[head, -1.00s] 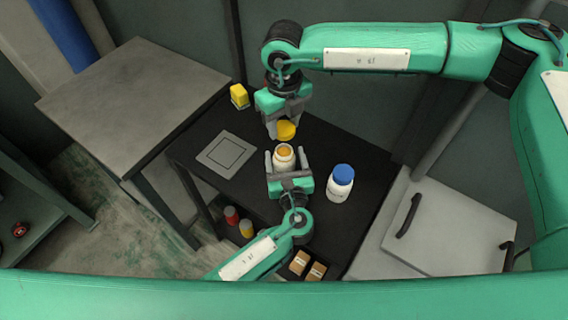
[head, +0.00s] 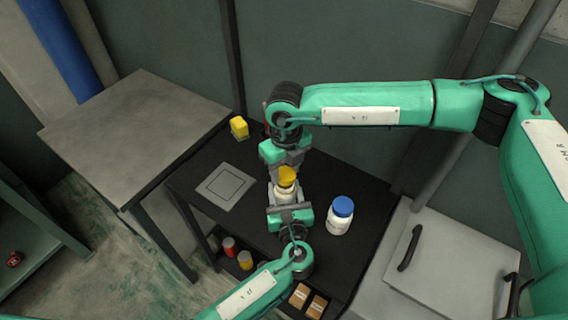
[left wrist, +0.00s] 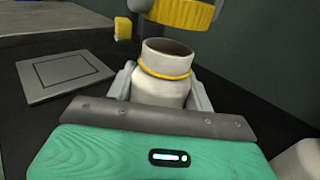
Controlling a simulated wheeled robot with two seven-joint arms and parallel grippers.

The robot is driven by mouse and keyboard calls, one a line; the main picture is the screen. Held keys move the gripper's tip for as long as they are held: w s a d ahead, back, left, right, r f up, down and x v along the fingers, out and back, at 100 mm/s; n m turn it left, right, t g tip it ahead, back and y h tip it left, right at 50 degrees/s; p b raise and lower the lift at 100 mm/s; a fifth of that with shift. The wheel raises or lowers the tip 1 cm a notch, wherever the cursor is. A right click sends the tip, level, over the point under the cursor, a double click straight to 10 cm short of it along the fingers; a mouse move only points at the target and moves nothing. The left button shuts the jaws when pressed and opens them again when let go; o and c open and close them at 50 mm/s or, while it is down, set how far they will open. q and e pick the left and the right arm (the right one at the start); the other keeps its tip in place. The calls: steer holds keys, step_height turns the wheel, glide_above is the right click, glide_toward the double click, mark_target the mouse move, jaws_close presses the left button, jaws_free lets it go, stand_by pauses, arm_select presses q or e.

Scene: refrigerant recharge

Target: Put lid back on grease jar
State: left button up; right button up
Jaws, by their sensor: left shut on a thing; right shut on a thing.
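The grease jar (head: 284,194) is white and upright. In the left wrist view the jar (left wrist: 163,92) has an open mouth, dark inside, and a yellow ring round its neck. My left gripper (head: 286,199) is shut on its body from the near side. My right gripper (head: 287,166) reaches from the far side, shut on the yellow lid (head: 287,175). In the left wrist view the lid (left wrist: 186,14) hangs above the jar mouth, toward the right, with a visible gap. In the head view it covers the mouth.
A white bottle with a blue cap (head: 340,214) stands right of the jar on the black table (head: 360,190). A grey square plate (head: 224,187) lies left. A yellow block-like object (head: 239,127) stands at the far left corner. Red and yellow containers and brown boxes sit lower down.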

mark_target(286, 173)
steer(key=shift+f, duration=0.1)
stand_by(0.4)
steer(key=shift+f, duration=0.85)
steer(key=shift+f, duration=0.5)
steer(key=m, duration=0.6)
steer(key=shift+f+m, duration=0.1)
steer(key=shift+m, duration=0.2)
steer(key=m, duration=1.9)
